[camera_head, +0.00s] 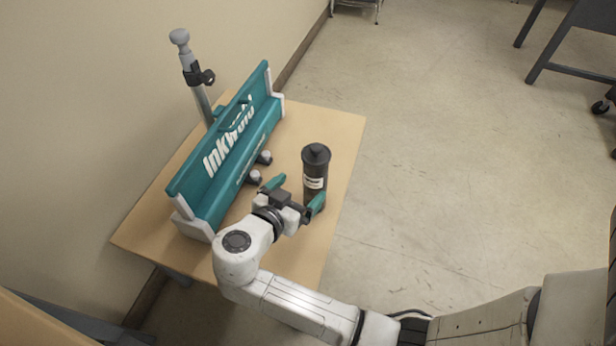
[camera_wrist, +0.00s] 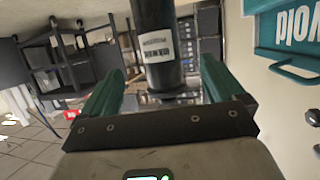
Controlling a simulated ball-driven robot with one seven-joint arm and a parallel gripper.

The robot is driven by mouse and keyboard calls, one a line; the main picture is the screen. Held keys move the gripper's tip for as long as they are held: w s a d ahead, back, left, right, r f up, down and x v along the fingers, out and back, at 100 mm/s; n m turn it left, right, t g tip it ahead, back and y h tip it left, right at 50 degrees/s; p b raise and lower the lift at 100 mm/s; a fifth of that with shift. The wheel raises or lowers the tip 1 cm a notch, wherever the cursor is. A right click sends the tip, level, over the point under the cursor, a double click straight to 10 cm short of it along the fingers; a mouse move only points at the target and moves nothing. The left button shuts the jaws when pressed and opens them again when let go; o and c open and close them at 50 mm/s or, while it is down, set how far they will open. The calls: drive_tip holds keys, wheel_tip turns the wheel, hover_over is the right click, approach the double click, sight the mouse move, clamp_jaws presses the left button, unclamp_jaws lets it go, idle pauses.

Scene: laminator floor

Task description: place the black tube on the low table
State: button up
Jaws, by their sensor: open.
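The black tube (camera_head: 315,165) stands upright at the right edge of the low wooden table (camera_head: 335,130), with a dark cap on top and a white label. Its lower end is partly hidden by my gripper (camera_head: 296,193), so its contact with the tabletop is hard to see. My gripper is open, with its teal fingers apart beside the lower part of the tube. In the wrist view the tube (camera_wrist: 155,35) appears between the two fingers, with visible space on each side. I cannot tell how deep it sits between them.
A teal and white InkWeld laminator (camera_head: 235,140) fills the table's left side, with knobs facing the tube. A grey post with a black clamp (camera_head: 195,77) stands behind it, near the wall. Open floor (camera_head: 450,180) lies to the right; dark furniture (camera_head: 575,45) is at the upper right.

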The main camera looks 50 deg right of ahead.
drive_tip(key=s+a+f+n+y, duration=0.1)
drive_tip(key=s+f+n+y, duration=0.3)
drive_tip(key=s+n+y, duration=0.2)
drive_tip(key=s+a+f+n+g+y, duration=0.1)
drive_tip(key=s+a+f+n+y, duration=0.1)
drive_tip(key=s+f+n+y, duration=0.2)
drive_tip(key=s+n+y, duration=0.3)
drive_tip(key=s+n, duration=0.2)
drive_tip(key=s, duration=0.3)
drive_tip(key=shift+a+f+n+y, duration=0.2)
drive_tip(key=shift+f+n+y, duration=0.1)
drive_tip(key=shift+n, duration=0.1)
wheel_tip(320, 180, up, 21)
drive_tip(key=p, duration=2.1)
